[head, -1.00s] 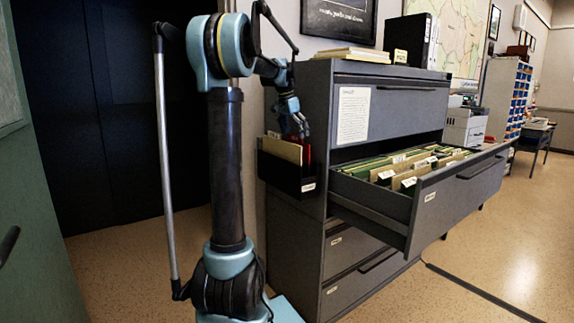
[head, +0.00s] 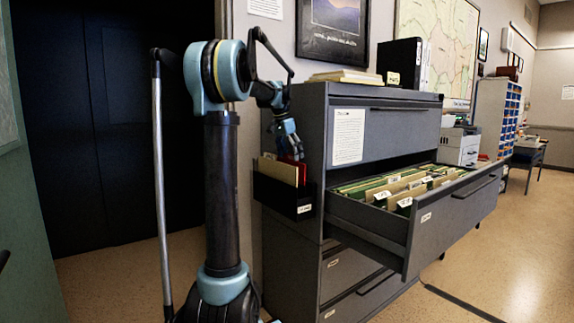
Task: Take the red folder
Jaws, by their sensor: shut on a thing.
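The red folder (head: 301,171) stands in the black wall pocket (head: 284,199) on the left side of the grey filing cabinet. Only a narrow red strip of it shows, behind a tan folder (head: 278,171) in the same pocket. My gripper (head: 293,155) points down at the top of the pocket and is shut on the red folder's upper edge. The fingertips are small and partly hidden here. The folder's lower part is hidden inside the pocket.
The cabinet's drawer (head: 415,222) is pulled far out, with several green and tan files in it. Folders (head: 346,76) and a black binder (head: 401,62) are on the cabinet top. Floor (head: 500,250) is clear at the right.

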